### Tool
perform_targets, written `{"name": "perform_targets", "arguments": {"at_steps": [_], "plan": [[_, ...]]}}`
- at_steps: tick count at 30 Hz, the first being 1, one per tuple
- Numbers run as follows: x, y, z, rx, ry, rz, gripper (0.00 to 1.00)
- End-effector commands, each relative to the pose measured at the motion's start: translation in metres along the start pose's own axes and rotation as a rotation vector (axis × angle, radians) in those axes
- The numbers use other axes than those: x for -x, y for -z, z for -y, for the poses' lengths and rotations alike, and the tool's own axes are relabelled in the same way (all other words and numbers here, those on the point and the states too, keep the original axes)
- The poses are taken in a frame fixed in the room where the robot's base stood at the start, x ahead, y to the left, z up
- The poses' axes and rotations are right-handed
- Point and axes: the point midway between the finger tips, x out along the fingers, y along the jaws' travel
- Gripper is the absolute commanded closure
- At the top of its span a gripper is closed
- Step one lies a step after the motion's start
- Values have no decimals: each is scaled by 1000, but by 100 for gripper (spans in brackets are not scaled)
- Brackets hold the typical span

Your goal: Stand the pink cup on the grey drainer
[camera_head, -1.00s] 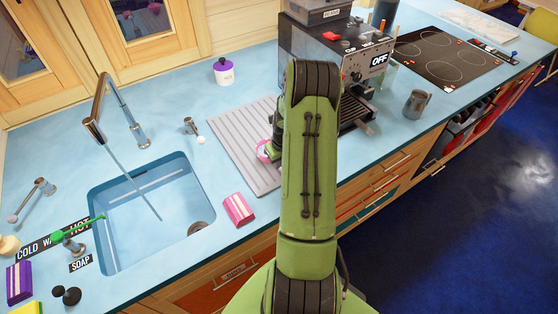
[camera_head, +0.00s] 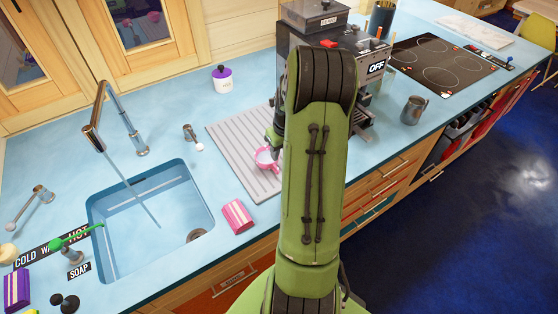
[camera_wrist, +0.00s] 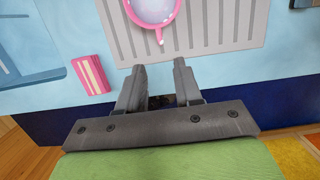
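The pink cup (camera_head: 266,158) stands upright on the grey drainer (camera_head: 231,140), near its front right part, beside my arm. In the wrist view the cup (camera_wrist: 152,10) is cut off by the top edge. Its handle points down toward my gripper, and the ribbed drainer (camera_wrist: 205,30) lies beneath it. My gripper (camera_wrist: 159,68) is open, with two grey fingers apart and nothing between them. The cup is beyond the fingertips, clear of them. In the head view my arm hides most of the gripper and part of the drainer.
The sink (camera_head: 150,215) with a running tap lies left of the drainer. A pink sponge (camera_head: 237,216) lies at the drainer's front left corner. A coffee machine (camera_head: 335,60) stands behind my arm. A grey mug (camera_head: 413,110) stands to the right, and a purple-lidded pot (camera_head: 223,79) behind.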

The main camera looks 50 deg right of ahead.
Motion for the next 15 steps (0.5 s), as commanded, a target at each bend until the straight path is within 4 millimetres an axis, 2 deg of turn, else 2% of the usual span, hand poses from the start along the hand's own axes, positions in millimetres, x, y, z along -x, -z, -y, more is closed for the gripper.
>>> {"name": "perform_targets", "arguments": {"at_steps": [3,7,9,11,14,15], "plan": [[14,0,0,-1,1,0,65],[17,0,0,1,0,-1,65],[23,-2,-7,59,5,3,65],[41,-6,-25,214,18,13,65],[88,-7,-79,683,55,33,65],[108,-2,-103,906,74,40,65]]}}
